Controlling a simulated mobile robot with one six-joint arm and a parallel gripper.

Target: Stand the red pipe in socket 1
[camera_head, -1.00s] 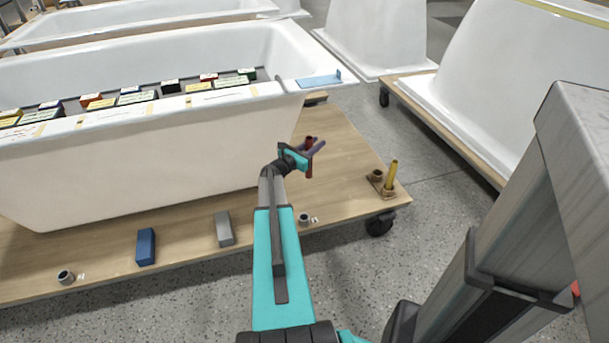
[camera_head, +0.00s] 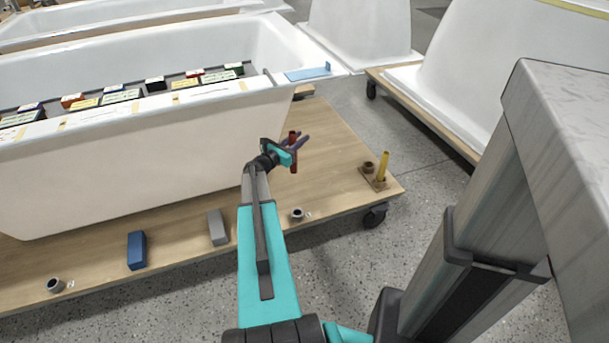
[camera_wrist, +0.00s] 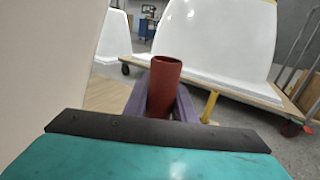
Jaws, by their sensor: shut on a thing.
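The red pipe (camera_head: 294,164) is upright between the jaws of my gripper (camera_head: 299,143), which is shut on it above the wooden deck. In the wrist view the red pipe (camera_wrist: 160,92) stands between the purple fingers (camera_wrist: 166,104), its open top end showing. A grey ring-shaped socket (camera_head: 297,214) with a small white tag is at the deck's front edge, below the gripper in the picture. A similar grey socket (camera_head: 55,285) with a tag is at the far left. The tag numbers are too small to read.
A yellow pipe (camera_head: 383,166) stands on a brown base beside a short brown socket (camera_head: 369,167) at the deck's right corner. A grey block (camera_head: 217,227) and a blue block (camera_head: 137,250) lie along the front. A white bathtub (camera_head: 150,165) fills the deck behind.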

